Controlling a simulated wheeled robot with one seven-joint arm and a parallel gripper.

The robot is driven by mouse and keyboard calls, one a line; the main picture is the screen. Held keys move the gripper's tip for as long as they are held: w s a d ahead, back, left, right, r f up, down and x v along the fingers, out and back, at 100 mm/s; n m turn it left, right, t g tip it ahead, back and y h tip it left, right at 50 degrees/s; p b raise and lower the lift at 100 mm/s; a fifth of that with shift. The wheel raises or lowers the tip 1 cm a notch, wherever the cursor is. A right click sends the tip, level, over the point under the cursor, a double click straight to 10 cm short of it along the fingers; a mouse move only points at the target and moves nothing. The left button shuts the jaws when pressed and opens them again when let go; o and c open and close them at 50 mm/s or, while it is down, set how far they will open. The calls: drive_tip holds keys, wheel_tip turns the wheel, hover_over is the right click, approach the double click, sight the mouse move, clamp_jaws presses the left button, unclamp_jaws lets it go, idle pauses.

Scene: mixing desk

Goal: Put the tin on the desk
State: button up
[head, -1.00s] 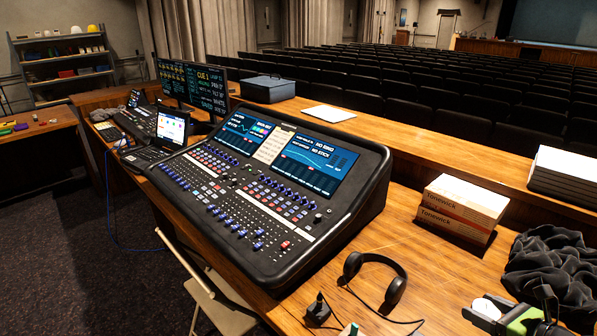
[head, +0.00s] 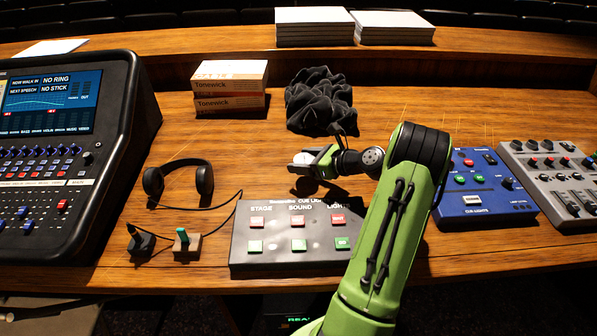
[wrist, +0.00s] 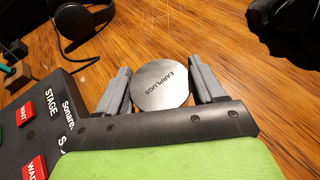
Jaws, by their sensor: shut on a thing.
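In the head view the tin (head: 302,158) is a small whitish shape at the end of my green arm. My gripper (head: 311,161) is over the wooden desk (head: 215,228), just behind the cue light box. A dark patch like a shadow lies under it, and the tin appears slightly above the wood. The exact gap cannot be told.
The cue light box (head: 292,232) is in front of the tin. Headphones (head: 205,178) lie to the left, and a crumpled black cloth (head: 320,100) lies behind. Stacked Tonewick boxes (head: 230,88) stand back left. A blue unit (head: 480,190) is on the right. Bare wood shows between headphones and cloth.

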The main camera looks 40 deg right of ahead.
sight(304, 178)
wheel_tip(304, 178, down, 4)
drive_tip(key=shift+f+b, duration=0.1)
drive_tip(key=shift+b, duration=0.55)
drive_tip(key=o, duration=1)
drive_tip(key=shift+o, duration=0.2)
